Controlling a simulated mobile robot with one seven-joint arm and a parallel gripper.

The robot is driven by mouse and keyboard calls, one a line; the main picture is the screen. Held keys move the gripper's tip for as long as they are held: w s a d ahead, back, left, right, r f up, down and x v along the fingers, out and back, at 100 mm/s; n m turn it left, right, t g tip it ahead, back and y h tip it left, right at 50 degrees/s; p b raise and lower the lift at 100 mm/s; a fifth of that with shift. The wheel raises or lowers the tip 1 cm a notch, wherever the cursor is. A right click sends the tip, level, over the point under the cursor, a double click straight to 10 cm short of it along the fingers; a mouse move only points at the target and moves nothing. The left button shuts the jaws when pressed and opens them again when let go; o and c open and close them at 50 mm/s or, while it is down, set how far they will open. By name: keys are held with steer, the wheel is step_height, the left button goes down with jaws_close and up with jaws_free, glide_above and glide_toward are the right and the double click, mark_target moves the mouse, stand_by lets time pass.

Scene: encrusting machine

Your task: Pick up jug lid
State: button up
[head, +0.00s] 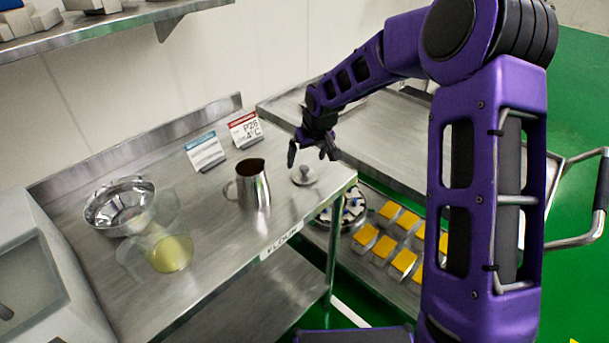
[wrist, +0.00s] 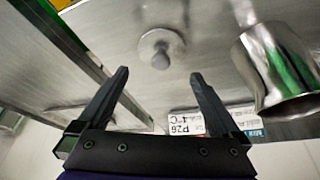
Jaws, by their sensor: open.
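The jug lid (head: 304,175) is a small round metal disc with a knob on top. It lies flat on the steel table near its right end. In the wrist view the lid (wrist: 161,49) is ahead of the fingertips, between their lines and apart from them. My gripper (head: 308,153) is open and empty, just above and behind the lid in the head view. Its two dark fingers also show in the wrist view (wrist: 158,76). The metal jug (head: 252,188) stands upright to the left of the lid, its dark open top uncovered.
Two sign cards, one blue-topped (head: 205,152) and one red-topped (head: 245,130), stand behind the jug. A metal bowl (head: 120,207) and a clear container of yellowish liquid (head: 171,254) are at left. A steel cart (head: 385,150) stands right, above yellow-topped blocks (head: 403,262).

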mark_target(304, 167)
steer(key=shift+s+x, duration=0.2)
steer(key=shift+x, duration=2.45)
